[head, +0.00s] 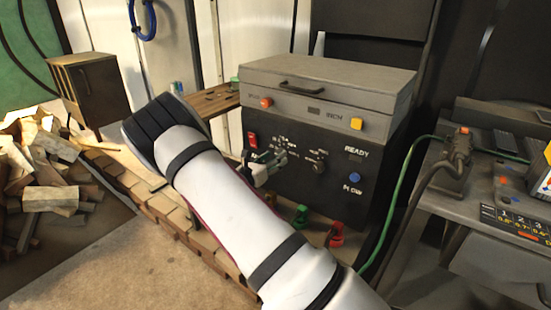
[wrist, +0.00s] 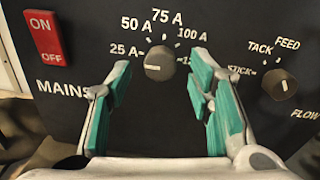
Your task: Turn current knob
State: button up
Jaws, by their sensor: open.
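The current knob (wrist: 158,63) is dark and round, on the black front panel of the machine (head: 335,190). Its dial is lettered 25 A, 50 A, 75 A, 100 A and a last figure partly hidden by my finger. A short white mark lies near-level on the knob's lower left; which figure it indicates is unclear. My gripper (wrist: 160,100) is open and empty, with green finger pads left and right below the knob, apart from it. In the head view my gripper (head: 267,165) is in front of the panel, and the current knob cannot be made out clearly there.
A second knob (wrist: 279,85), lettered STICK, TACK and FEED, is right of my right finger. A red mains switch (wrist: 48,36) is at left. Red and green connectors (head: 336,236) stick out below the panel. A green cable (head: 398,200) hangs at right.

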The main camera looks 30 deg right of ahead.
jog(key=shift+x, duration=1)
grip_shut()
jog(key=shift+m, duration=0.5)
jog(key=m, duration=0.7)
jog(key=shift+s+f+m, duration=0.1)
jog(key=shift+m, duration=0.3)
